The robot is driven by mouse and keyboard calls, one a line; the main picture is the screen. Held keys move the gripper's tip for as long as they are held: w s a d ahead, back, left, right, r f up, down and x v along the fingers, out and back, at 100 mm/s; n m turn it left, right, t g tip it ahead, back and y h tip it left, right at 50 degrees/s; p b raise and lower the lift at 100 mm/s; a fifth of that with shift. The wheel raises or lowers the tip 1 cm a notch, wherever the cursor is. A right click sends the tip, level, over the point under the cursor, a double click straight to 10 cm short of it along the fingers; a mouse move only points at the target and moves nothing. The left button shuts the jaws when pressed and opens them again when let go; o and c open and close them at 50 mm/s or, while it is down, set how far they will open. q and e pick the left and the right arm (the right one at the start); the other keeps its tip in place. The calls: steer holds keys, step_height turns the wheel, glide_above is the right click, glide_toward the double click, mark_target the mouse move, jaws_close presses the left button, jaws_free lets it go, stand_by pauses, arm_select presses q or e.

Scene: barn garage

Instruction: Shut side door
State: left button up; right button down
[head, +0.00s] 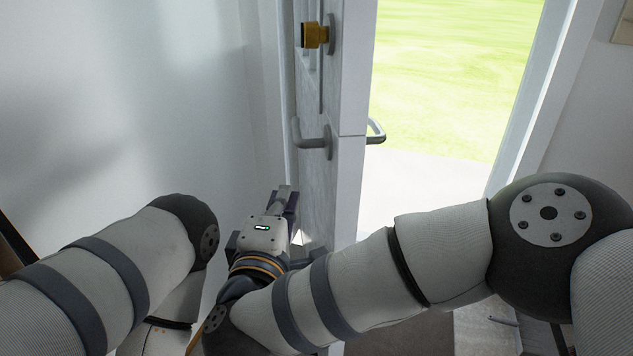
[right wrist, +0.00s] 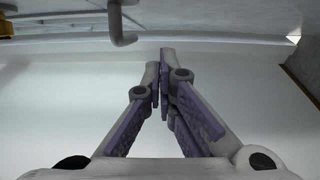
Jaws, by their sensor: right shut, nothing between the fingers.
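The side door (head: 348,200) stands open and shows nearly edge-on in the head view, with the bright doorway to its right. A grey lever handle (head: 312,140) is on its left face, and another handle (head: 376,132) sticks out on its right face. My right gripper (head: 287,192) is shut and empty, below the left handle, in the gap between the door and the white wall. In the right wrist view its fingertips (right wrist: 163,55) meet below the lever handle (right wrist: 122,28). Contact with the door cannot be told. My left gripper is out of view.
A white wall (head: 130,90) stands close on the left. The door frame (head: 535,100) borders the doorway on the right. Grass (head: 450,80) and a pale paved strip (head: 425,180) show outside. The doorway looks clear apart from my right arm crossing in front of its lower part.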

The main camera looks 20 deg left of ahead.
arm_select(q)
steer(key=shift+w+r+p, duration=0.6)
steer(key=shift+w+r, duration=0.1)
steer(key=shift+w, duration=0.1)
arm_select(e)
steer(key=w+d, duration=0.3)
steer(key=w, duration=0.3)
steer(key=shift+w+f, duration=0.1)
